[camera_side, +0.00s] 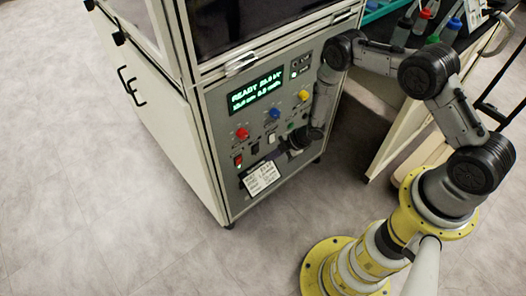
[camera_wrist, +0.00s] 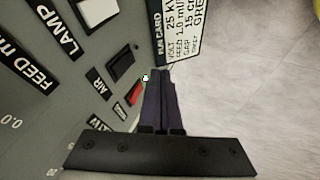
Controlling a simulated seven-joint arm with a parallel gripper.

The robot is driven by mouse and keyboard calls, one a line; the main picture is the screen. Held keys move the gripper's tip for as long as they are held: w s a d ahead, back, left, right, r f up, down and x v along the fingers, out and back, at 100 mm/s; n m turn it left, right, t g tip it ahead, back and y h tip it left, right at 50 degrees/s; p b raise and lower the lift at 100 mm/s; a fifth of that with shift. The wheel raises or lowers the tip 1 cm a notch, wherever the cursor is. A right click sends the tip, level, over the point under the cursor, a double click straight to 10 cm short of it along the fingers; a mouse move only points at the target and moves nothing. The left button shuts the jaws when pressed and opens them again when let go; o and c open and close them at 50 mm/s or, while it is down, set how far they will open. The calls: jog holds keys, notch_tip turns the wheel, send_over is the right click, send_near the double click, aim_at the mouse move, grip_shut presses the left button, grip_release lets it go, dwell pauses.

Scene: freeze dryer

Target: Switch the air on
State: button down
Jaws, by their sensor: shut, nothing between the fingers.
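The control panel shows a row of rocker switches. A black switch (camera_wrist: 122,65) sits beside the AIR label (camera_wrist: 99,84) in the wrist view; it also shows in the side view (camera_side: 254,149), between a red switch (camera_side: 238,160) and a white switch (camera_side: 271,138). I cannot tell which way the black switch is tipped. My gripper (camera_wrist: 161,76) is shut and empty in the wrist view, its tips near the red switch (camera_wrist: 135,93) and the card. Contact cannot be told. In the side view my gripper (camera_side: 283,156) is close to the panel, right of the switches.
A white run card (camera_wrist: 182,30) is on the panel below the switches. Red, blue and yellow knobs (camera_side: 275,113) sit above them, under a lit green display (camera_side: 256,92) reading READY. Open floor (camera_side: 120,220) lies in front. A bench with bottles stands at the right.

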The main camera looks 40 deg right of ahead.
aim_at(255, 153)
jog(key=shift+w+a+f, duration=0.1)
jog(key=shift+w+f, duration=0.2)
jog(key=shift+w, duration=0.5)
jog(key=shift+w+a+f, duration=0.1)
jog(key=shift+w+f, duration=0.2)
jog(key=shift+w, duration=0.45)
jog(key=shift+w+a+f, duration=0.1)
jog(key=shift+w+f, duration=0.2)
jog(key=shift+w, duration=0.5)
jog(key=shift+w+f, duration=0.1)
jog(key=shift+w, duration=0.1)
jog(key=shift+r, duration=0.2)
jog(key=shift+r, duration=0.65)
